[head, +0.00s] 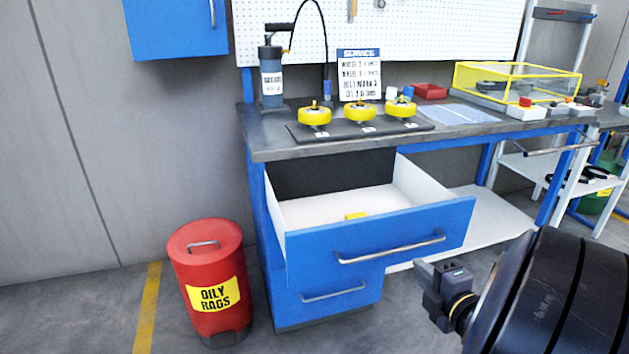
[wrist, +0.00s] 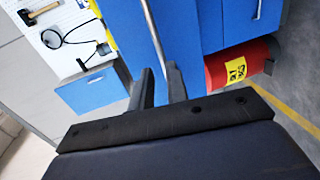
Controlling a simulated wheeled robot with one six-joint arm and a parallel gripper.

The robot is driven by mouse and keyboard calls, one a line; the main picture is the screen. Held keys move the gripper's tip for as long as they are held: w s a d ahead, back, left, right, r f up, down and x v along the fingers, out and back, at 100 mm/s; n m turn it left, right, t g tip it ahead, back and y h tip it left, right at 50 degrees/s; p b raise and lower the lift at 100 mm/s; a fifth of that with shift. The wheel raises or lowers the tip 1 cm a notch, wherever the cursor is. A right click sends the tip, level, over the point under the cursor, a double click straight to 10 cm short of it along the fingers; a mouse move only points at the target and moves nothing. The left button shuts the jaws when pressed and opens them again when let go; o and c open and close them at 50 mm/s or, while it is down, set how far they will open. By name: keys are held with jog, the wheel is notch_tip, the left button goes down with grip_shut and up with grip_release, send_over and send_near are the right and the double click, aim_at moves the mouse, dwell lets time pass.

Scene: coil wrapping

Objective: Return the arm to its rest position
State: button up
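My gripper (head: 428,280) is at the lower right in the head view, in front of the open top drawer (head: 380,242) and below the right end of its silver handle (head: 390,247). It looks apart from the handle. In the wrist view my two dark fingers (wrist: 160,88) stand apart with a gap and no object clearly held between them. The handle bar (wrist: 153,30) shows beyond the fingertips there. The thick dark part of my arm fills the lower right corner in the head view.
The drawer is pulled out, with a small yellow block (head: 356,215) inside. A lower drawer (head: 335,292) is shut. A red oily-rags bin (head: 207,290) stands on the floor at left. Yellow-wheeled units sit on a black mat (head: 340,133) on the bench. Floor between bin and wall is clear.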

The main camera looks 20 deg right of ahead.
aim_at(399, 251)
jog(key=w, duration=0.3)
jog(key=w+f+b, duration=0.1)
jog(key=w, duration=0.2)
jog(key=w+b, duration=0.1)
jog(key=w, duration=0.3)
jog(key=shift+a+f, duration=0.2)
jog(key=shift+f, duration=0.2)
jog(key=shift+s, duration=0.2)
